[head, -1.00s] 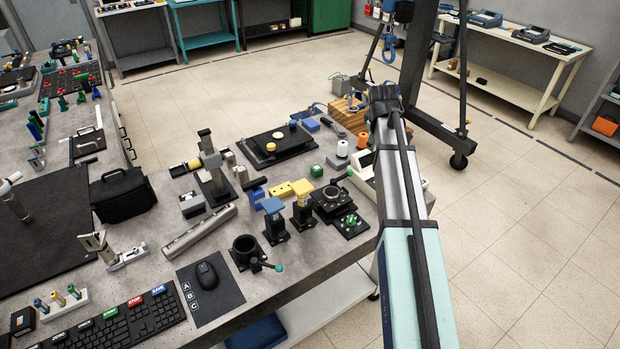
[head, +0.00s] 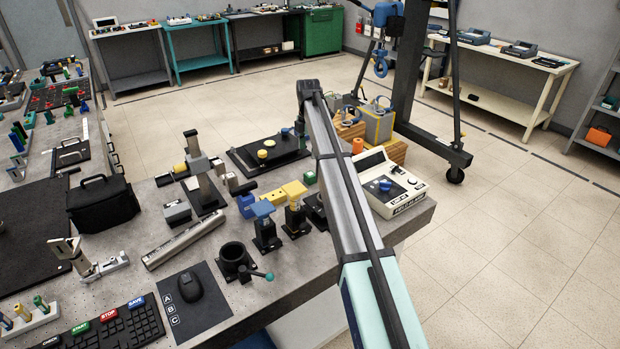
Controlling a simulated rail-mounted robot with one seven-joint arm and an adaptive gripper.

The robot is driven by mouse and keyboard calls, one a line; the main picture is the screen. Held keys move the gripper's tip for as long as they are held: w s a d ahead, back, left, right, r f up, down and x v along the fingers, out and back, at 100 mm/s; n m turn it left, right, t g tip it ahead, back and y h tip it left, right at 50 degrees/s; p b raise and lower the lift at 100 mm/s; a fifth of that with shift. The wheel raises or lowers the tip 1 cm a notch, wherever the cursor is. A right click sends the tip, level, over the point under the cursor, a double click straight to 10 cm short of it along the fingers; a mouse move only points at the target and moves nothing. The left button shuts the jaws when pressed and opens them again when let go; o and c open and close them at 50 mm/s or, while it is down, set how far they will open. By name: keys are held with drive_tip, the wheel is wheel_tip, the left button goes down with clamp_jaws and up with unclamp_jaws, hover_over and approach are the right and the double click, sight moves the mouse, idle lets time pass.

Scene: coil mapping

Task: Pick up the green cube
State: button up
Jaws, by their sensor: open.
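My arm reaches out over the bench from the lower right and bends at a dark joint beyond the cube. My gripper cannot be made out; the part past that joint is hidden.
Small fixtures with blue and yellow tops (head: 293,190) stand in front of the cube. A black plate (head: 240,158) with yellow discs lies behind it to the left. A white instrument box (head: 378,182) stands right of my arm. A black bag (head: 100,202) sits at left.

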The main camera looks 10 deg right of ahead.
sight(310, 174)
wheel_tip(310, 174, down, 7)
drive_tip(key=shift+p, duration=0.7)
drive_tip(key=shift+w+d+f+p, duration=0.15)
drive_tip(key=shift+f+p, duration=0.4)
drive_tip(key=shift+f, duration=0.75)
drive_tip(key=shift+d+f+p, duration=0.25)
drive_tip(key=shift+f+p, duration=0.3)
drive_tip(key=shift+f, duration=0.75)
drive_tip(key=c, duration=1.3)
